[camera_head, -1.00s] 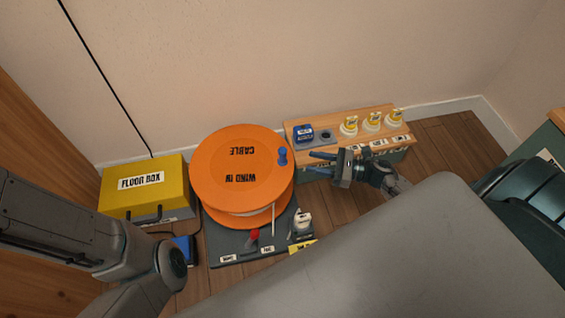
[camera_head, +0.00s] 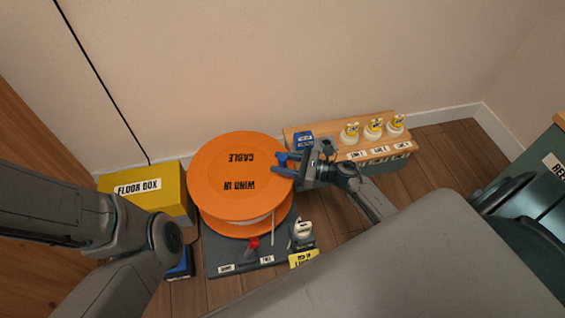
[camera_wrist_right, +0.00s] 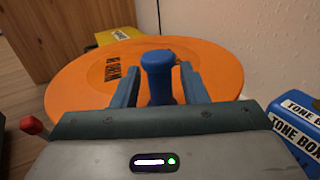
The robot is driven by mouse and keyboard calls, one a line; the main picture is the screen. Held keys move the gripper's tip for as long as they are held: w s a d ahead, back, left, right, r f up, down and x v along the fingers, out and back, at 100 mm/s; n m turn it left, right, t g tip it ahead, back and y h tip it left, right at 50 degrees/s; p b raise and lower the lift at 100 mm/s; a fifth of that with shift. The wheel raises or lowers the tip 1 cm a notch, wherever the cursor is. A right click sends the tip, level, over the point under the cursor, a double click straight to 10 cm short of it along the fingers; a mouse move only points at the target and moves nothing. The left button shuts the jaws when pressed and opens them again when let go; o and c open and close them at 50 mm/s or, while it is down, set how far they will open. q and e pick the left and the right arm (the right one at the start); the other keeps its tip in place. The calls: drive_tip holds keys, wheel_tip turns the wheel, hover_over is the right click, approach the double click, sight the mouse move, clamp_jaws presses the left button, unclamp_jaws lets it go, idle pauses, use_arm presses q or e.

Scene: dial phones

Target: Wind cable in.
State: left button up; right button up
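The orange cable reel (camera_head: 235,175) lies flat on a dark base and carries the words "CABLE" and "WIND IN". Its blue knob (camera_head: 283,159) stands up at the reel's right edge; in the right wrist view the knob (camera_wrist_right: 157,75) stands between my two blue fingers. My right gripper (camera_head: 279,163) is at the reel's right edge with its fingers either side of the knob. In the wrist view the fingers look apart from the knob, with gaps on both sides. My left arm comes in from the left; its gripper is not visible.
A yellow floor box (camera_head: 143,195) stands left of the reel. A wooden-topped unit (camera_head: 330,130) with several white-and-yellow pieces stands to the right; a blue tone box (camera_wrist_right: 295,125) shows in the wrist view. A red-knobbed lever (camera_head: 253,243) is on the base's front.

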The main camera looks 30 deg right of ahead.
clamp_jaws()
drive_tip(key=w+b, duration=0.1)
drive_tip(key=w+d+b, duration=0.1)
drive_tip(key=shift+w+f+b, duration=0.2)
drive_tip(key=shift+w+b, duration=0.05)
drive_tip(key=shift+b, duration=0.05)
drive_tip(key=shift+w, duration=0.35)
drive_tip(key=shift+r, duration=0.15)
unclamp_jaws()
drive_tip(key=shift+d, duration=0.1)
